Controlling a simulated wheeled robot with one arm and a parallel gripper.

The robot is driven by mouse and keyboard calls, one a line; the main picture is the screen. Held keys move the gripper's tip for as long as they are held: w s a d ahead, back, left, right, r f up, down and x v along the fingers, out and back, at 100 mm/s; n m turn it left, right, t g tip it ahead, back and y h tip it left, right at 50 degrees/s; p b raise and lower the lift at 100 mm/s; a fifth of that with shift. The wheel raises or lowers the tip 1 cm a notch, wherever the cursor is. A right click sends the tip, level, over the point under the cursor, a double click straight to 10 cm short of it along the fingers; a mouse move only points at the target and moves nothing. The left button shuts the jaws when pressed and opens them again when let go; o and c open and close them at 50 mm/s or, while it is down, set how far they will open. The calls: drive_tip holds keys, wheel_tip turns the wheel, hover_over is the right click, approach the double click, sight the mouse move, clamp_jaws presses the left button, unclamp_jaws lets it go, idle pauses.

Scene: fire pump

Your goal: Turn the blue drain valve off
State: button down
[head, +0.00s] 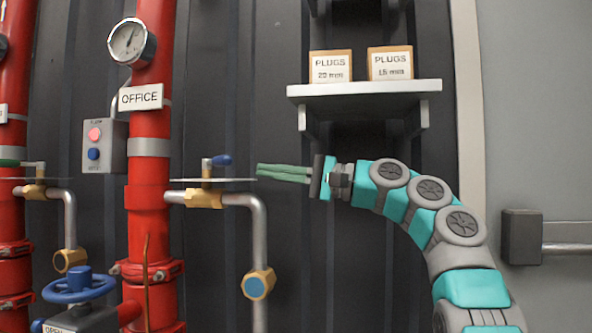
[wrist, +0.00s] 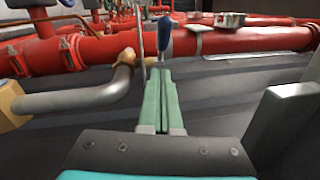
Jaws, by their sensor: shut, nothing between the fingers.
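The blue drain valve handle (head: 221,160) sits on a brass valve body (head: 204,198) on the drain branch of the OFFICE red pipe (head: 150,170). In the head view the short handle points right, roughly along the pipe outlet. In the wrist view the blue handle (wrist: 166,35) stands just beyond the fingertips. My gripper (head: 258,170) is shut and empty, its green fingers pointing left, a little right of and slightly below the handle. In the wrist view the closed fingers (wrist: 161,75) point at the handle; I cannot tell whether they touch it.
A thin plate (head: 235,180) lies under the handle. A grey drain pipe (head: 262,235) bends down to a brass fitting with a blue centre (head: 258,284). A shelf (head: 365,90) with two PLUGS boxes is above my arm. A blue handwheel (head: 79,287) is at lower left.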

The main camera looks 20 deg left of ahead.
sight(216, 162)
drive_tip(key=shift+s+a+r+b, duration=0.25)
drive_tip(key=shift+s+a, duration=0.55)
drive_tip(key=shift+a, duration=0.2)
drive_tip(key=shift+s+a+r+b, duration=0.25)
drive_tip(key=shift+s+a, duration=0.5)
drive_tip(key=shift+a, duration=0.2)
